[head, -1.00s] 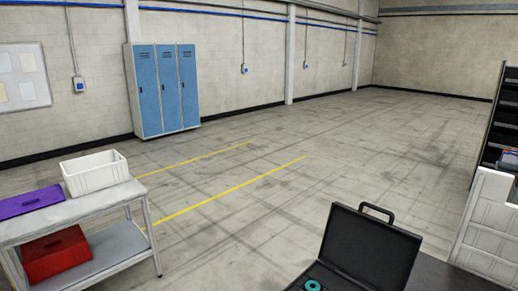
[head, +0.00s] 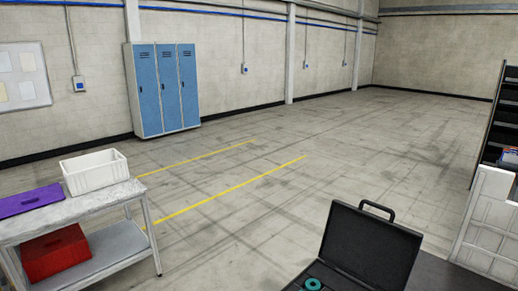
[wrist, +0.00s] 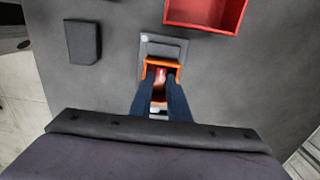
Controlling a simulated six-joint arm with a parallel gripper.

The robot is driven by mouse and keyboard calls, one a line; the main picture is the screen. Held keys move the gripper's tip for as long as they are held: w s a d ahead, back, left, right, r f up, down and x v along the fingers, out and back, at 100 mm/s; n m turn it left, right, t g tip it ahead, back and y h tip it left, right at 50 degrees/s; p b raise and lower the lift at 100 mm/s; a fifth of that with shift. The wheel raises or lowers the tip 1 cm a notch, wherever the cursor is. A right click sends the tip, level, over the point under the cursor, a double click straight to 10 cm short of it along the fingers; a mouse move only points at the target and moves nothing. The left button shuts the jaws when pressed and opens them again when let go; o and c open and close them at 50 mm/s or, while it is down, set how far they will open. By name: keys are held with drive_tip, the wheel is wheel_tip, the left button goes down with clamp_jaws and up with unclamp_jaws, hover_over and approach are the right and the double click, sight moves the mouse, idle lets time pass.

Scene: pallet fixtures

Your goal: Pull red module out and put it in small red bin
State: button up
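In the wrist view, the small red bin (wrist: 232,27) lies at the top right, cut off by the frame edge. A grey fixture (wrist: 176,44) stands left of it, with an orange frame (wrist: 164,63) at its near side. A red piece, seemingly the red module (wrist: 162,76), shows inside the frame between my fingers. My gripper (wrist: 161,80) reaches up from the bottom, its two dark blue fingertips at the frame, one on each side of the red piece. I cannot tell whether they press on it. The head view does not show my gripper.
A dark block (wrist: 83,42) lies to the left on the grey surface. The head view shows a black open case (head: 372,245), a bench (head: 100,205) with a white crate (head: 95,178), a purple panel (head: 30,201) and a red box (head: 56,254). Open floor lies behind.

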drive_tip(key=shift+f+b, duration=0.35)
drive_tip(key=shift+f, duration=0.25)
drive_tip(key=shift+r, duration=0.2)
idle(0.5)
clamp_jaws()
idle(0.4)
